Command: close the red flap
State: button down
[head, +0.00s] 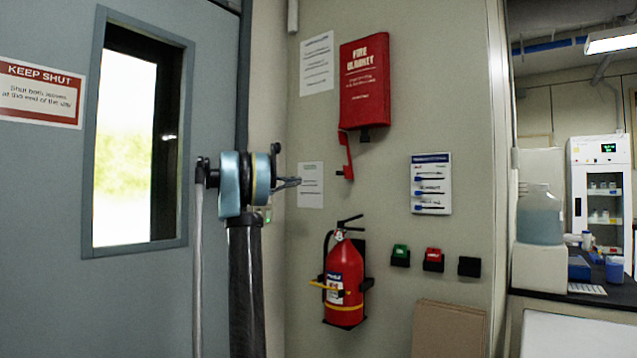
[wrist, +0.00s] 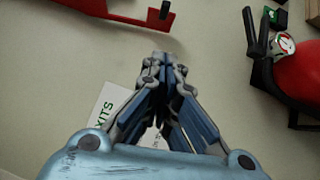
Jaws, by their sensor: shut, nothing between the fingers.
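The red flap (head: 345,155) hangs down below the lower left of the red fire blanket box (head: 365,82), standing out from its underside. It also shows as a red strip with a dark catch at the top of the wrist view (wrist: 125,12). My gripper (head: 298,182) is shut and empty. In the head view it is left of the flap and slightly lower, in front of a white paper on the wall. In the wrist view my fingertips (wrist: 162,58) are below the red strip, with bare wall visible between them.
A red fire extinguisher (head: 344,285) hangs on the wall below my gripper; it also shows at the right of the wrist view (wrist: 302,75). A grey door (head: 50,220) is at left. Green, red and black switch boxes (head: 433,260) are lower right.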

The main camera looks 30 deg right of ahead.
jog(key=s+a+x, duration=0.1)
jog(key=s+x, duration=0.1)
jog(key=x, duration=1)
jog(key=shift+s+d+r, duration=0.25)
jog(key=shift+s+r, duration=0.05)
jog(key=shift+s, duration=0.15)
jog(key=shift+a, duration=0.1)
